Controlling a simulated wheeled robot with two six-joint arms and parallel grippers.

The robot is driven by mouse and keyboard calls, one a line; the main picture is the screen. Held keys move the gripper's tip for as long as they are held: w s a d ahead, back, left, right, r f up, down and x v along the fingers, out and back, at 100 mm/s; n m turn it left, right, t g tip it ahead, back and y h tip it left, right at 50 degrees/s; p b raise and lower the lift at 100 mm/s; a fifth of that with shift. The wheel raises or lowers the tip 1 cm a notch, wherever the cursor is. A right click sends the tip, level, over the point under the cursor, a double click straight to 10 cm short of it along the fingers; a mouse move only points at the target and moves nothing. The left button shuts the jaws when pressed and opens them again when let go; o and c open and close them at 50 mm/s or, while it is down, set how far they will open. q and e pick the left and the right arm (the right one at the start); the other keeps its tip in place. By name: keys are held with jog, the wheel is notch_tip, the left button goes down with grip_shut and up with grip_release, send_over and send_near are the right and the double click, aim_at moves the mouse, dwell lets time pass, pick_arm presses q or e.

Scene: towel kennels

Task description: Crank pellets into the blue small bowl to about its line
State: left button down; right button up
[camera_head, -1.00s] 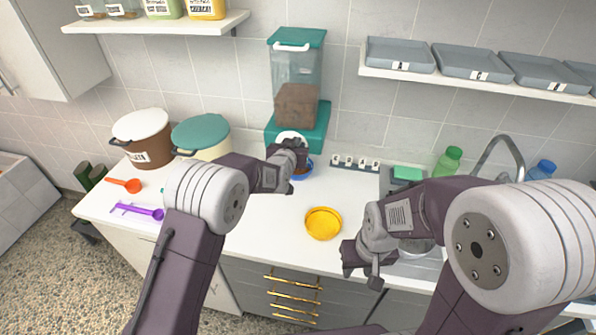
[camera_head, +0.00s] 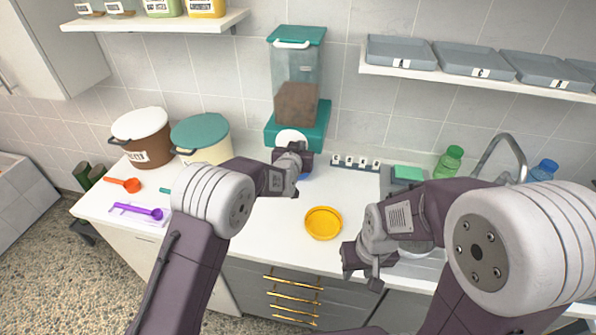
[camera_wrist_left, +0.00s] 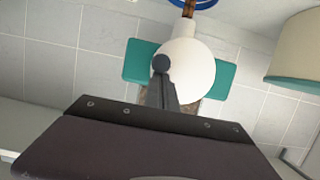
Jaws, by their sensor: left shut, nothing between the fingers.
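The pellet dispenser (camera_head: 297,75) stands against the wall, with a teal lid and base, a clear hopper part-filled with brown pellets and a round white front part (camera_head: 290,138). My left gripper (camera_head: 300,154) is shut and empty at that white part, which is close beyond its fingertips in the left wrist view (camera_wrist_left: 190,68). The blue bowl (camera_head: 304,177) is mostly hidden behind my left gripper. Its rim shows at the top of the wrist view (camera_wrist_left: 190,3), with a narrow brown streak beside it. Its line and fill level are hidden. My right gripper (camera_head: 362,272) hangs near the counter's front edge.
A yellow bowl (camera_head: 323,223) sits on the counter. Two lidded pots, brown (camera_head: 147,148) and cream (camera_head: 214,152), stand left, with orange (camera_head: 125,184) and purple (camera_head: 140,211) scoops in front. The sink (camera_head: 422,268) is at the right. A tray shelf (camera_head: 480,83) hangs above.

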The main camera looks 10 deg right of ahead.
pick_arm(q)
jog(key=shift+d+f+b, duration=0.1)
jog(key=shift+f+b, duration=0.2)
jog(key=shift+s, duration=0.35)
jog(key=s+a+b, duration=0.2)
jog(key=s, duration=0.5)
jog(key=shift+s+a+r+b, duration=0.15)
jog(key=shift+s+a+b, duration=0.05)
jog(key=shift+a+b, duration=0.15)
